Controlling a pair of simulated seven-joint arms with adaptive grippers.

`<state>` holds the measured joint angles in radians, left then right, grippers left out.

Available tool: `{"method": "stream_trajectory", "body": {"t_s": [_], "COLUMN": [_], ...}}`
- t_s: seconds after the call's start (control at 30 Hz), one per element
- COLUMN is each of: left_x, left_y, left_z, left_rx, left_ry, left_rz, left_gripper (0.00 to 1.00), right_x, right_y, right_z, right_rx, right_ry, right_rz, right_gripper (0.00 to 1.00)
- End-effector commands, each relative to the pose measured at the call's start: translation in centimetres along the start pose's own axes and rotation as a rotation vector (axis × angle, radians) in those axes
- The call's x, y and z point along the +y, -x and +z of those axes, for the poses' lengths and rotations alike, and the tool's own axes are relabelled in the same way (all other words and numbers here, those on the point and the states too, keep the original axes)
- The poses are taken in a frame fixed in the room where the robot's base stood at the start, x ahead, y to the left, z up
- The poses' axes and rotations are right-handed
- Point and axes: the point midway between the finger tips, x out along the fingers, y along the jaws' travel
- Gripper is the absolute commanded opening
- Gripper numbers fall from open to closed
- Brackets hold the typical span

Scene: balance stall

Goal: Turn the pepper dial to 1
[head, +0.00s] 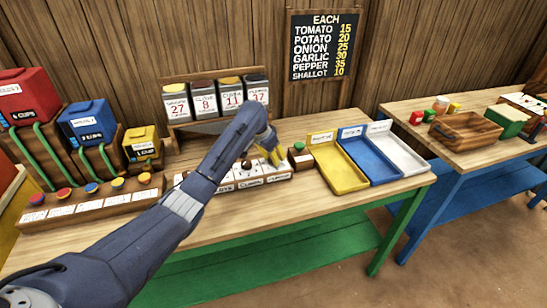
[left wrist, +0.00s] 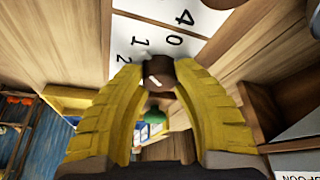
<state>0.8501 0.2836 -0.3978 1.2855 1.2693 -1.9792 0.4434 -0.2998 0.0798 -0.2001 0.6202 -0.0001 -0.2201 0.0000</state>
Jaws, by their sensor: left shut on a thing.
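The row of dials (head: 222,187) stands on the wooden table, with white faces and name plates too small to read surely. My left gripper (head: 274,158) reaches down over the right end of this row. In the left wrist view its yellow fingers (left wrist: 162,85) are shut on a brown dial knob (left wrist: 186,68). The white dial face (left wrist: 150,42) behind it shows the digits 4, 0, 1 and 2. A pale mark shows on the knob, but I cannot tell which digit it points to. My right gripper is not in view.
Several spice canisters with number cards (head: 205,104) stand behind the dials. A small block with a green button (head: 299,148) is just right of my gripper. Yellow (head: 341,184), blue and white trays lie further right. Coloured dispensers (head: 88,125) stand at the left.

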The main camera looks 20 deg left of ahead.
Motion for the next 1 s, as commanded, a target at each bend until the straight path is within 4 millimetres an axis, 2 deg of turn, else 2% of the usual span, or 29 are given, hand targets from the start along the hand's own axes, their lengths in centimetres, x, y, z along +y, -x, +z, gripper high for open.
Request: {"method": "stream_trajectory", "body": {"t_s": [0.67, 0.7, 0.9, 1.0], "left_x": [0.01, 0.01, 0.02, 0.02], "left_y": [0.04, 0.04, 0.02, 0.01], "left_z": [-0.10, -0.10, -0.06, -0.05], "left_rx": [0.003, 0.003, 0.002, 0.001], "left_ry": [-0.050, -0.049, -0.050, -0.050], "left_rz": [0.022, 0.022, 0.022, 0.022], "left_gripper": [0.00, 0.34, 0.56, 0.56], "right_x": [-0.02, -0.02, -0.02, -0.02], "right_y": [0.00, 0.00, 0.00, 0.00], "right_z": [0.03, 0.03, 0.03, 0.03], "right_rx": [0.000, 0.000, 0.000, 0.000], "right_ry": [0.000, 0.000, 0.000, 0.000], "right_rz": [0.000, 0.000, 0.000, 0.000], "right_gripper": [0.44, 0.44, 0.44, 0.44]}}
